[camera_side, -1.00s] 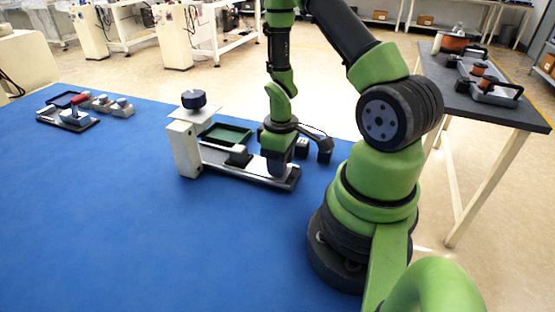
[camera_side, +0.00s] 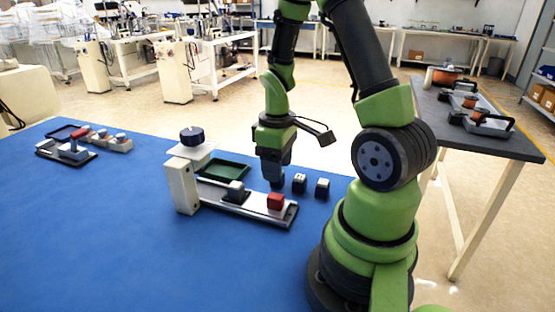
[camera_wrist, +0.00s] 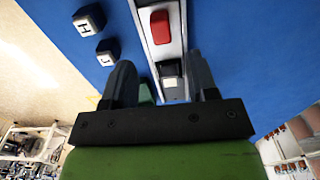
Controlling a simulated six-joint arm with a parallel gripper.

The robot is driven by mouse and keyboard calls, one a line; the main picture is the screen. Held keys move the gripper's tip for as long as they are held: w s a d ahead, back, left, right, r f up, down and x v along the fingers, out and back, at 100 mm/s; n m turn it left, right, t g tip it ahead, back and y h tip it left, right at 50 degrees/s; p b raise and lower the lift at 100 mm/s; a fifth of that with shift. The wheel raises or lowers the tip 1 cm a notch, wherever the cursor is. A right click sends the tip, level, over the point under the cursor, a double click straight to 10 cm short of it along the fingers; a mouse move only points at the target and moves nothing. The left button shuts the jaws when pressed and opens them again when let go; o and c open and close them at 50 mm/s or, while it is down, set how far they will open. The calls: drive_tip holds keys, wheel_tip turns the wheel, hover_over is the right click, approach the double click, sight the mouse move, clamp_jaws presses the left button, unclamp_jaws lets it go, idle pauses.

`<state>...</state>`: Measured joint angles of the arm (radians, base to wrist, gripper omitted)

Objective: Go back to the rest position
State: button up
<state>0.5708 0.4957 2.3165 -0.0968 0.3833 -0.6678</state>
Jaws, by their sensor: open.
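My gripper (camera_side: 274,180) hangs pointing down above the blue table, near the back edge of the metal rail fixture. In the wrist view my gripper (camera_wrist: 160,85) shows two dark fingers spread apart with nothing held between them. The rail fixture (camera_side: 250,208) lies on the table with a white end block (camera_side: 182,187) and a dark knob (camera_side: 191,136) on its left. A red block (camera_side: 276,201) sits on the rail's right part, and it also shows in the wrist view (camera_wrist: 160,27). A grey block (camera_side: 236,189) sits mid-rail.
Two dark lettered cubes (camera_side: 299,183) (camera_side: 322,188) stand right of the gripper. A green tray (camera_side: 224,169) lies behind the rail. A red-handled fixture (camera_side: 73,146) is at the far left. A dark side table (camera_side: 480,125) holds parts. The table's front left is clear.

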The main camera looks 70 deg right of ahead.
drive_tip(key=shift+r, duration=0.5)
drive_tip(key=shift+w+a+r, duration=0.1)
drive_tip(key=shift+r, duration=0.1)
drive_tip(key=s+a+r+m+t+y, duration=0.1)
drive_tip(key=s+a+r+m+t, duration=0.1)
drive_tip(key=a+r, duration=0.5)
drive_tip(key=s+a+r+m+t+y, duration=0.1)
drive_tip(key=s+a+r+m+t, duration=0.1)
drive_tip(key=a+r+t, duration=0.3)
drive_tip(key=s+a+r, duration=0.1)
drive_tip(key=a+r, duration=0.2)
drive_tip(key=r, duration=0.3)
drive_tip(key=shift+s, duration=0.2)
